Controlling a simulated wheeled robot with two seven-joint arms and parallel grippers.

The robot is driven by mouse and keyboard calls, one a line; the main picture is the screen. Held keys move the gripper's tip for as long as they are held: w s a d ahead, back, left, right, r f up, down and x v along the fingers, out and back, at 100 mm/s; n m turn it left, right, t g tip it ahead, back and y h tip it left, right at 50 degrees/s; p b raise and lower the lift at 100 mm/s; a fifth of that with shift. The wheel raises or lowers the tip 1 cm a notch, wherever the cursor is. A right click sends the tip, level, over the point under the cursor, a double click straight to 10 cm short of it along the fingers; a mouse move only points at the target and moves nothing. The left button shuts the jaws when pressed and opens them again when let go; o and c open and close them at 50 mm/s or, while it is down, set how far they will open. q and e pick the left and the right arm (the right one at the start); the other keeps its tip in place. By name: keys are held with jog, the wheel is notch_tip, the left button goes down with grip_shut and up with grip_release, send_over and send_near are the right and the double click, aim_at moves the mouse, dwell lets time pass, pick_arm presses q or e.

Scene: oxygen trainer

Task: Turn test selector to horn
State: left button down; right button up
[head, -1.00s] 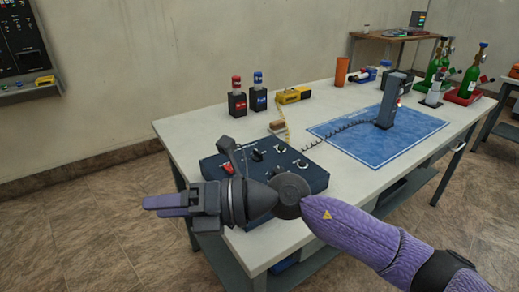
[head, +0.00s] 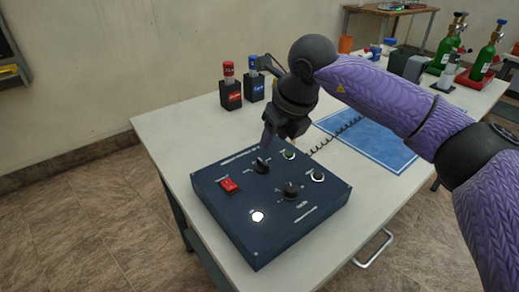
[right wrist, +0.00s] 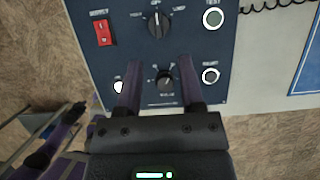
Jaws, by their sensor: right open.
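The dark blue control box (head: 232,236) lies on the white table. Its test selector, an upper black knob (head: 262,165), stands between the red switch and the green button. In the right wrist view the test selector (right wrist: 157,24) has its pointer line roughly upright, with small labels around it, LAMP at its right; HORN is not readable. A second black knob (head: 291,189) sits nearer; it also shows in the right wrist view (right wrist: 165,80). My right gripper (head: 267,138) hangs above the far side of the box. In the right wrist view its fingers are apart and empty (right wrist: 160,62).
A red switch (head: 229,185), green button (head: 288,154), white button (head: 318,175) and lit white lamp (head: 258,216) surround the knobs. Red-topped (head: 230,90) and blue-topped (head: 254,85) blocks stand behind. A blue mat (head: 372,145) lies right; a coiled cord runs towards it.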

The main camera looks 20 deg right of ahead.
aim_at(263, 162)
jog(key=b+x, duration=0.1)
jog(key=x, duration=0.3)
jog(key=b+x, duration=0.2)
jog(key=x, duration=0.2)
jog(key=shift+s+f, duration=0.2)
pick_arm(q)
jog(key=shift+g, duration=0.3)
jog(key=s+f, duration=0.2)
jog(key=f, duration=0.1)
jog(key=shift+s+f, duration=0.15)
jog(key=shift+s, duration=0.2)
jog(key=shift+w+f, duration=0.1)
jog(key=shift+w, duration=0.45)
pick_arm(e)
jog(key=shift+a, duration=0.1)
grip_shut()
